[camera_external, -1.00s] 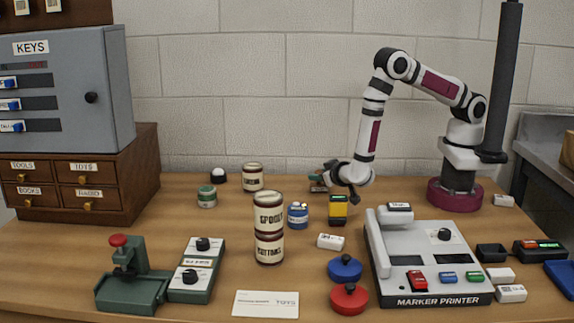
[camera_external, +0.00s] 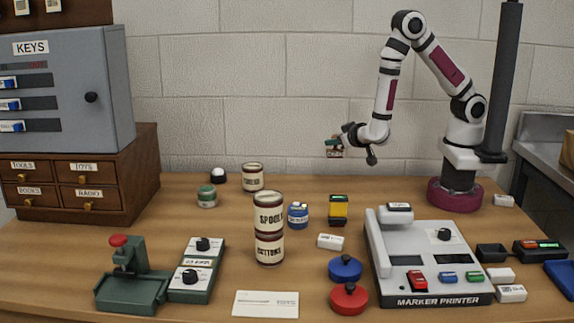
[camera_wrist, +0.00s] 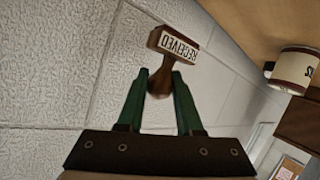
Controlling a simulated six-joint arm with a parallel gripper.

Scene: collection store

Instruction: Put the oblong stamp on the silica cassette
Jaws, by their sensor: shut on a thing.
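The oblong stamp (camera_wrist: 180,46) has a brown wooden handle and a rectangular face reading RECEIVED in mirrored letters. My gripper (camera_wrist: 160,76) is shut on its handle, and the printing face points away from the fingers in the wrist view. In the external view my gripper (camera_external: 336,144) is raised well above the back of the table, in front of the wall. The stamp is too small to make out clearly there. A small upright yellow and black box with a green top (camera_external: 338,210) stands below it and may be the silica cassette; I cannot read a label.
Stacked tins (camera_external: 269,228) and a blue jar (camera_external: 298,216) stand left of the yellow box. The marker printer (camera_external: 430,262) stands at right front. A white block (camera_external: 330,242) and blue and red round pads (camera_external: 345,268) lie in front. The air around my gripper is clear.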

